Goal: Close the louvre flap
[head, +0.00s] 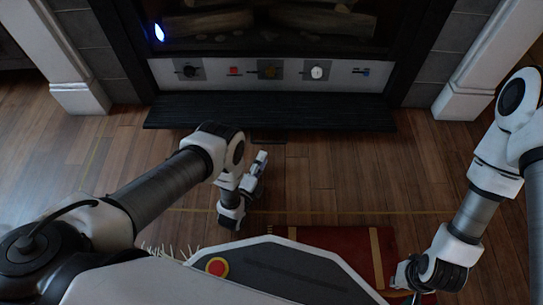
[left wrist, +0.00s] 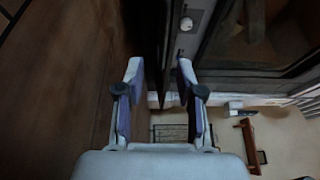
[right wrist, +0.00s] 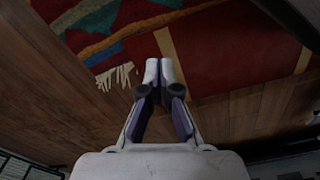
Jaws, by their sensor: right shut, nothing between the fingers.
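The louvre flap (head: 270,111) is the black slatted panel below the fireplace's control strip in the head view. It stands out from the front, tilted open. In the left wrist view it looks like a dark narrow shape (left wrist: 168,50) beyond the fingertips. My left gripper (head: 260,167) is low over the floor, in front of the flap and a little left of its middle. Its fingers are spread and hold nothing in the left wrist view (left wrist: 159,72). Whether a fingertip touches the flap cannot be told. My right gripper (right wrist: 158,68) is shut and empty, above the rug.
The control strip (head: 350,75) above the flap carries several knobs and switches. White pillars (head: 80,96) flank the fireplace. A red patterned rug (head: 345,250) lies nearest me, partly hidden by my base. The wooden floor (head: 330,170) between rug and fireplace is clear.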

